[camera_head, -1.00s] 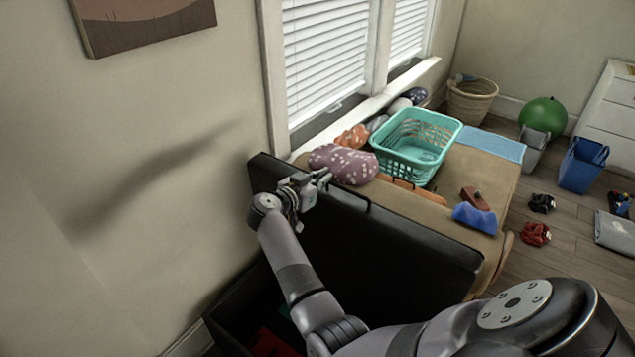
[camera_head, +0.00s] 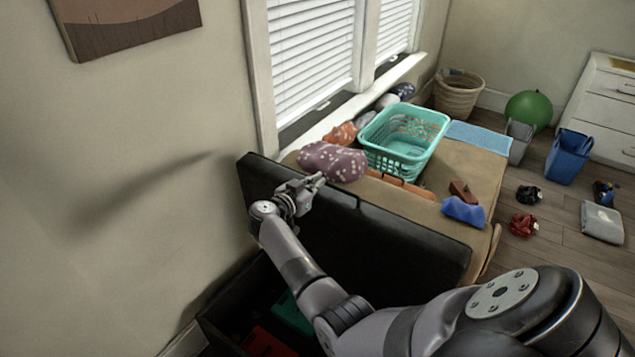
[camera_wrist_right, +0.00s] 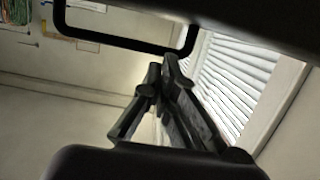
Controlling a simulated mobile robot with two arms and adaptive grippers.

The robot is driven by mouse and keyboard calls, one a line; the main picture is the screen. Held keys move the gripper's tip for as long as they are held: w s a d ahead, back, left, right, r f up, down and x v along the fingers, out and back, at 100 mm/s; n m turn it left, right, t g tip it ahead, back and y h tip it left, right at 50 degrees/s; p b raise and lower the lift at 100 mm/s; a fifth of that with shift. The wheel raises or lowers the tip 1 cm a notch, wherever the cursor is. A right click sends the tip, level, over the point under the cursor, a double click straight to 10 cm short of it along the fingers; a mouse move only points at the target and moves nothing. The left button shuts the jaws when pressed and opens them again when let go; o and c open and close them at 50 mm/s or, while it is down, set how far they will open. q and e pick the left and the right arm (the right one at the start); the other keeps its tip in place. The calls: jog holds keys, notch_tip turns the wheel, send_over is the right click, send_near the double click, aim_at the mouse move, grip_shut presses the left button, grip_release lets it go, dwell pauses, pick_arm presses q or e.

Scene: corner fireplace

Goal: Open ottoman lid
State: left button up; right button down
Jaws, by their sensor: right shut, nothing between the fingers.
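The dark ottoman lid (camera_head: 390,245) stands raised and upright in the head view, leaning near the tan seat behind it. Below it the dark ottoman box (camera_head: 225,315) is open, with red and green items inside. My right gripper (camera_head: 318,181) is at the lid's upper edge, toward its left end. Its fingers are shut and empty. In the right wrist view, the closed fingers (camera_wrist_right: 165,70) point toward the wall and window, and a dark handle-like loop (camera_wrist_right: 130,38) shows beyond them. Whether the fingers touch the lid is unclear. My left gripper is not in view.
Behind the lid, the tan seat (camera_head: 415,205) holds a teal basket (camera_head: 405,140), a spotted cushion (camera_head: 333,162) and a blue object (camera_head: 463,210). The wall and window (camera_head: 310,60) are close on the left. Shoes and a blue bin (camera_head: 568,158) stand on the floor at right.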

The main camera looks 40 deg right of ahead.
jog(key=shift+h, duration=0.5)
jog(key=a, duration=0.1)
jog(key=s+a, duration=0.1)
jog(key=a, duration=0.1)
jog(key=a+f, duration=0.1)
jog(key=shift+s+a+f+b, duration=0.1)
jog(key=shift+s+a+b, duration=0.1)
jog(key=shift+a+b, duration=0.1)
jog(key=shift+d+f, duration=0.1)
